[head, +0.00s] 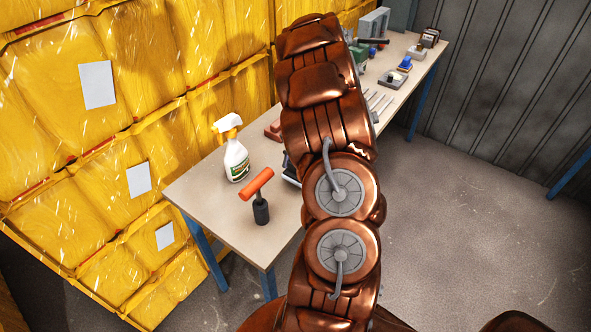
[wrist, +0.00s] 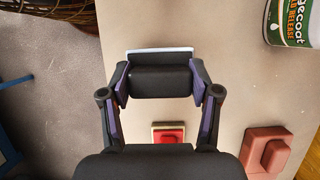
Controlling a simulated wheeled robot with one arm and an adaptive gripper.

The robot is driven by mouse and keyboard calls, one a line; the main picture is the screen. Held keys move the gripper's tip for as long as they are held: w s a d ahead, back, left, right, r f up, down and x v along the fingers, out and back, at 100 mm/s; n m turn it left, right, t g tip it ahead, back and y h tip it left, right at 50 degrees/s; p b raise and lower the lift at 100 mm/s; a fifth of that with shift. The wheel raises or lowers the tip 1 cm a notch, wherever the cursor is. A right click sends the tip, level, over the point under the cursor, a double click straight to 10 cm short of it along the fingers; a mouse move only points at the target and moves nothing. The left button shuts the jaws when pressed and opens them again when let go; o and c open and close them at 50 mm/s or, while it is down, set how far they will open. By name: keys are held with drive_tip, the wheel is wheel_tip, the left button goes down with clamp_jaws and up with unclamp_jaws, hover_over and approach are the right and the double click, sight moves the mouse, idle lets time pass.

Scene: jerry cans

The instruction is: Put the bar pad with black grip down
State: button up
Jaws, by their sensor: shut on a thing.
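The bar pad with black grip (wrist: 160,82) is between the fingers of my gripper (wrist: 160,95) in the wrist view. Its black grip lies across the jaws, and a thin white edge shows along its far side. The gripper is shut on it, one finger at each end. The pad is over the beige tabletop; I cannot tell whether it touches the surface. In the head view my arm hides most of the gripper, and a dark part with a pale edge (head: 291,170) shows just left of the arm, low over the table.
The workbench (head: 190,185) holds a spray bottle (head: 236,158), an orange-handled tool with a black end (head: 260,208), and a reddish block (wrist: 265,153). A small red block on a pale base (wrist: 169,136) lies close to the gripper. Several tools stand farther back.

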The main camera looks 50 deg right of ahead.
drive_tip(key=shift+w+d+f, duration=0.1)
drive_tip(key=shift+w+d, duration=0.1)
drive_tip(key=shift+w, duration=0.25)
drive_tip(key=shift+f+p, duration=0.9)
drive_tip(key=shift+f, duration=0.85)
drive_tip(key=shift+f, duration=0.15)
drive_tip(key=o, duration=1)
drive_tip(key=shift+b+v, duration=1.8)
drive_tip(key=shift+v, duration=4.4)
